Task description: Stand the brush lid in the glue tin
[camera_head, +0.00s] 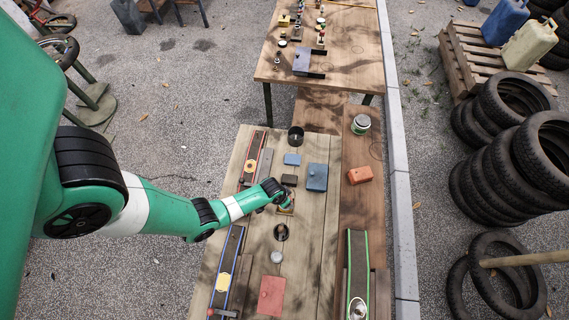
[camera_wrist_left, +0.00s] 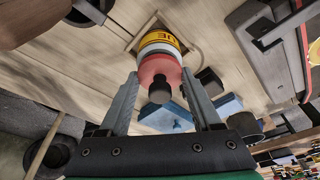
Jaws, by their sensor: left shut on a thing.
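The brush lid (camera_wrist_left: 158,68) is red with a black knob and sits between the fingers of my left gripper (camera_wrist_left: 160,76), which is shut on it. The glue tin (camera_wrist_left: 160,38), with a yellow and white label, is directly in line with the lid in the left wrist view. The lid overlaps the tin's end; I cannot tell whether it is seated or just above it. The brush itself is hidden. In the head view my left gripper (camera_head: 284,201) is low over the middle of the near bench, largely covering the tin. My right gripper is not in view.
Around the gripper on the bench are a dark block (camera_head: 289,180), a blue box (camera_head: 317,177), a black cup (camera_head: 295,137) and a dark ring (camera_head: 281,232). A red plate (camera_head: 271,296) lies nearer.

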